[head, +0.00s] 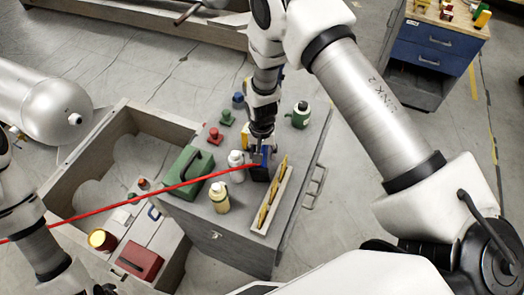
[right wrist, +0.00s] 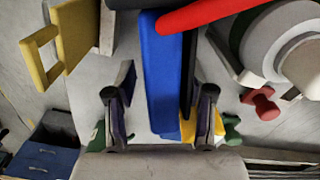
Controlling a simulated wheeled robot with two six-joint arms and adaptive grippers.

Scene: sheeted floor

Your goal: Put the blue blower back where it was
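A blue block-like body with a dark side, which I take for the blue blower (head: 265,158), stands on the grey box top (head: 215,235) beneath my right gripper (head: 262,140). In the right wrist view the blue body (right wrist: 163,75) lies between the two fingers of the right gripper (right wrist: 160,110). A gap shows beside the left finger, so the gripper is open around it. My left arm enters at the lower left; only a dark bit of its gripper (head: 103,289) shows at the bottom edge.
A long red line crosses from the left to the blower. A green case (head: 187,174), a white bottle (head: 235,166), a cream bottle (head: 219,197), a green bottle (head: 300,115) and a tray with yellow pieces (head: 258,221) crowd around it. An open grey crate (head: 75,172) stands left.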

